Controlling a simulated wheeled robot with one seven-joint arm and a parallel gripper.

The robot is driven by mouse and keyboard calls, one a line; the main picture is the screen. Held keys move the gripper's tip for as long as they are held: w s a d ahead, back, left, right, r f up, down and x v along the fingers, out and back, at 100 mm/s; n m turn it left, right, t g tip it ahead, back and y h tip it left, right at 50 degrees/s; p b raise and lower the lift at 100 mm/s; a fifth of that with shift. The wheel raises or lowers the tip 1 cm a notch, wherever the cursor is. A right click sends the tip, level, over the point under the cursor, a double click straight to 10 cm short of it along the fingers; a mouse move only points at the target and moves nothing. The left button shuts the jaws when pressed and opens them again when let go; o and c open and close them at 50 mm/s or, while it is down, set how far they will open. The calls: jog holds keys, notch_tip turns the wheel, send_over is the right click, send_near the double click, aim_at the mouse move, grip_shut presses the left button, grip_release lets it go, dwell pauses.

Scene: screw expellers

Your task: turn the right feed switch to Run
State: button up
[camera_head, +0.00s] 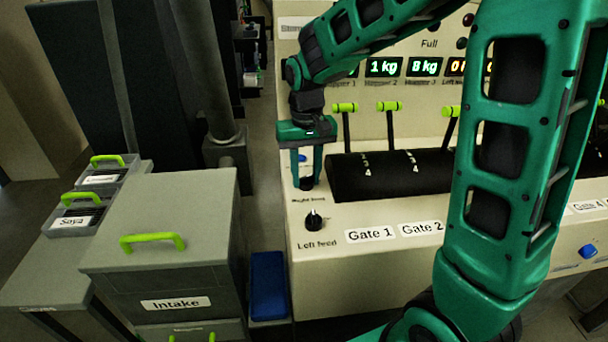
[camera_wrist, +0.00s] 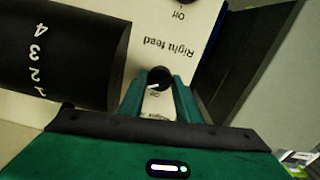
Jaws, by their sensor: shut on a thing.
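The right feed switch (camera_head: 307,184) is a small round black knob on the cream panel, above the "Right feed" label. My gripper (camera_head: 307,180) points down with its two green fingers on either side of this knob, shut on it. In the wrist view the knob (camera_wrist: 160,75) shows between the fingertips (camera_wrist: 158,82). A short white pointer mark on it slants toward the lower left of that view. The left feed switch (camera_head: 313,220) stands just in front, untouched.
A black drum (camera_head: 390,174) with white numerals and green-tipped levers (camera_head: 389,106) lie close to the right of my gripper. The grey Intake cabinet (camera_head: 160,260) and a blue box (camera_head: 268,285) stand to the left. A floor gap separates cabinet and panel.

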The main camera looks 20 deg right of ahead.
jog(key=shift+w, duration=0.15)
jog(key=o, duration=1.1)
jog(key=shift+c, duration=0.2)
notch_tip(320, 180, up, 11)
jog(key=shift+f, duration=0.15)
